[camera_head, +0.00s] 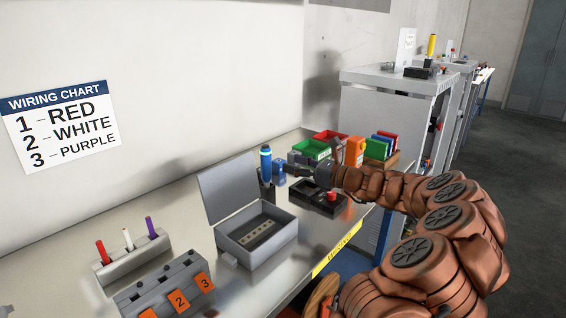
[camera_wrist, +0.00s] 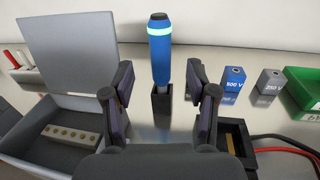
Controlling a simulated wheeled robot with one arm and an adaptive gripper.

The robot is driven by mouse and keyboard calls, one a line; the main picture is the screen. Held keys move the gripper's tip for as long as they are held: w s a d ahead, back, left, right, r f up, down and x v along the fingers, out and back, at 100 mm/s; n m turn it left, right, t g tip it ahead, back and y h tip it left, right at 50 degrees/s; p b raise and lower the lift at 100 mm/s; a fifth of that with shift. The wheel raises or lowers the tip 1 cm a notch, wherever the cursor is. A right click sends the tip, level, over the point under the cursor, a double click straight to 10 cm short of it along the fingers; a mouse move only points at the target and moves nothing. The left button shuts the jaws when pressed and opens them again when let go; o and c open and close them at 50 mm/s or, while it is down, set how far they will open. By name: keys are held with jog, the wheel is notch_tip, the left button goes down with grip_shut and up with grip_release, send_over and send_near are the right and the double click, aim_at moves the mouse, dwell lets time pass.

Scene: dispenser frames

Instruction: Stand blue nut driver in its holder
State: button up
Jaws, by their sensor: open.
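The blue nut driver (camera_head: 266,161) has a pale green band and a dark top. It stands upright, its lower end in a small black holder (camera_wrist: 162,104) on the bench. In the wrist view the blue handle (camera_wrist: 161,55) rises between and beyond my gripper's fingers (camera_wrist: 160,88). My gripper (camera_head: 290,170) is open, one finger on each side of the driver, with clear gaps and no visible contact. The driver's tip is hidden inside the holder.
An open grey box (camera_head: 257,243) with a raised lid stands left of the holder. Blue (camera_wrist: 234,78) and grey (camera_wrist: 270,81) blocks and a green bin (camera_wrist: 304,90) are to the right. A black meter (camera_head: 320,200) with red leads lies near my gripper.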

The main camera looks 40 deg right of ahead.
jog(key=shift+v, duration=0.95)
